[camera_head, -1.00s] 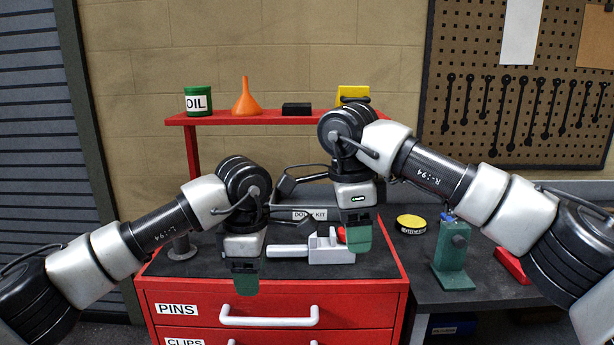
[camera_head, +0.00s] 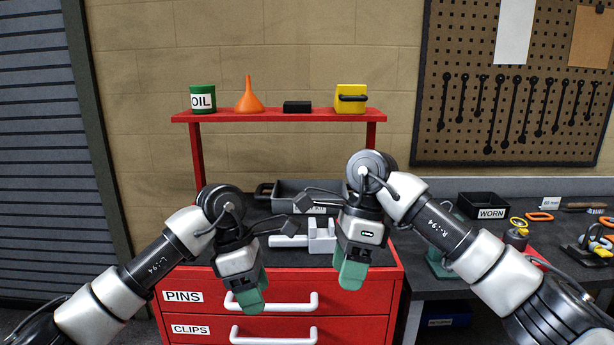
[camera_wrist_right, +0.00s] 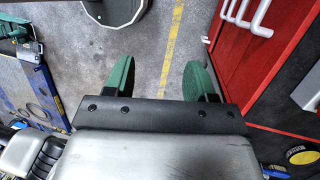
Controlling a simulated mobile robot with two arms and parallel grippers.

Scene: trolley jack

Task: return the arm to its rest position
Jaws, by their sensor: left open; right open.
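My left gripper (camera_head: 250,297) hangs in front of the red drawer cabinet, its green fingers pointing down over the drawer fronts. It holds nothing that I can see. My right gripper (camera_head: 352,272) hangs in front of the cabinet's top right, fingers down. In the right wrist view its two green fingers (camera_wrist_right: 155,80) are spread apart with nothing between them, above a grey floor with a yellow line (camera_wrist_right: 173,50). Both arms are bent, reaching inward from the sides.
The red cabinet (camera_head: 381,297) carries a grey tray (camera_head: 285,195) and a light grey vise-like block (camera_head: 320,236). Above is a red shelf (camera_head: 273,115) with an oil can, funnel, black block and yellow box. A dark bench (camera_head: 400,275) with a WORN bin (camera_head: 482,206) is at right.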

